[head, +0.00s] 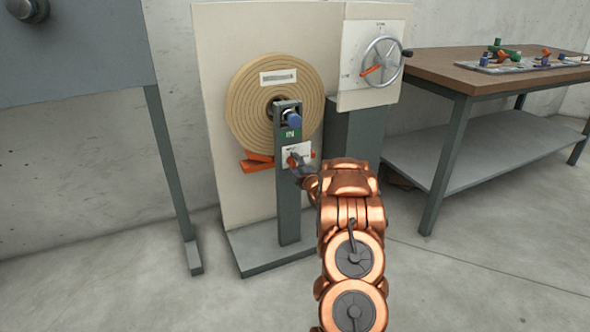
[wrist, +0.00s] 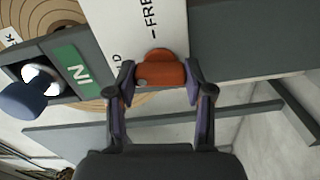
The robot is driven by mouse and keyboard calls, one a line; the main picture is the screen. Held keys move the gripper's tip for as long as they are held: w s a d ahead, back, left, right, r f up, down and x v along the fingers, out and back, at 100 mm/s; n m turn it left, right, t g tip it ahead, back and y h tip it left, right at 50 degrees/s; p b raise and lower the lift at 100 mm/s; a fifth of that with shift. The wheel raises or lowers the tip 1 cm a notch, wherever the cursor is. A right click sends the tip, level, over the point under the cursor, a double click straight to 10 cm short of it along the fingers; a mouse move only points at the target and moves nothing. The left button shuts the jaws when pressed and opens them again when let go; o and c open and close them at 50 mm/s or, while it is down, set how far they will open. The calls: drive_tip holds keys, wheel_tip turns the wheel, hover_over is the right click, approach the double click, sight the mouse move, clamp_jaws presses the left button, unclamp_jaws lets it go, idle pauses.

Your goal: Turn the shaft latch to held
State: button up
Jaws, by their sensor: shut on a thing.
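The shaft latch is a small orange handle (head: 292,160) on a white label plate (head: 298,150) on the grey post. In the wrist view the latch (wrist: 160,67) sits between my two fingers, in front of the plate (wrist: 135,30), where "-FREE" and part of another word show. My gripper (wrist: 158,84) is shut on the latch, one finger at each end. In the head view my gripper (head: 299,168) is at the plate, and my wrist partly covers it. I cannot tell which word the latch points to.
Above the plate are a green "IN" sign (head: 290,134) and a blue knob (head: 294,119), before a tan spiral roll (head: 248,105). A handwheel (head: 383,62) is at upper right. A workbench (head: 440,65) with small parts stands at right. A grey stand leg (head: 170,160) is at left.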

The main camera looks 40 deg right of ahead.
drive_tip(key=shift+w+a+f+n+b, duration=0.1)
drive_tip(key=shift+n+b, duration=0.45)
drive_tip(key=shift+n, duration=0.25)
drive_tip(key=o, duration=1.2)
drive_tip(key=shift+c, duration=0.2)
drive_tip(key=shift+s+a, duration=0.1)
drive_tip(key=shift+s, duration=0.55)
drive_tip(key=v, duration=1)
drive_tip(key=shift+s+a, duration=0.25)
drive_tip(key=shift+s, duration=0.05)
